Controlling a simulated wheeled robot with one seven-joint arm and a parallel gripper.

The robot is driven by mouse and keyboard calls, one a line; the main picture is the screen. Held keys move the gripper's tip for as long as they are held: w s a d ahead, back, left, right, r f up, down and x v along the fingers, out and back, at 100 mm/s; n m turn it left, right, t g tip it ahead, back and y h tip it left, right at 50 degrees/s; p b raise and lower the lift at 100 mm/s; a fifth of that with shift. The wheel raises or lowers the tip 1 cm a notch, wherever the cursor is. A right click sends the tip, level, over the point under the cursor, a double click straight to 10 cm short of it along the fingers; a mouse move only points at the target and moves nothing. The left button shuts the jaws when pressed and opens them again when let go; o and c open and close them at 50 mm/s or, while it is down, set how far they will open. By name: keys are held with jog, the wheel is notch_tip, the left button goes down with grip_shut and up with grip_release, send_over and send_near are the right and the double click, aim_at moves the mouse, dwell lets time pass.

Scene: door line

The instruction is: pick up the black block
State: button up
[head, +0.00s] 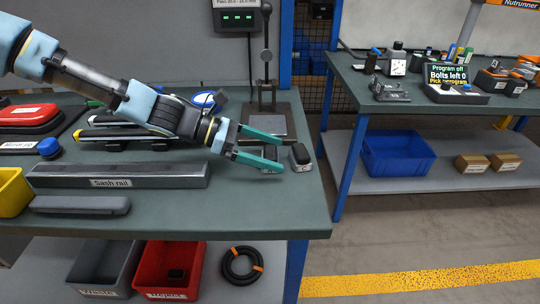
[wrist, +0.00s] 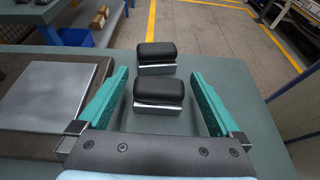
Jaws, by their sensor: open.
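Two similar blocks, each with a black top and a silver base, stand on the bench. In the wrist view the nearer block (wrist: 159,92) is between my open fingers, with a gap on both sides. The farther block (wrist: 157,55) stands just beyond the fingertips. My gripper (wrist: 160,76) has teal fingers and holds nothing. In the head view my gripper (head: 281,155) is low over the bench's right end, and one block (head: 301,157) shows just past its tips. The nearer block is mostly hidden by the fingers there.
A press stand (head: 267,100) with a metal plate (wrist: 50,95) is beside the gripper. A sash rail (head: 118,176) lies to the left. The bench's right edge is close to the blocks. A second bench (head: 430,105) stands across a gap.

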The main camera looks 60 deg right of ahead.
jog(key=shift+c, duration=0.2)
grip_shut()
dwell(0.6)
jog(key=shift+d+r, duration=0.1)
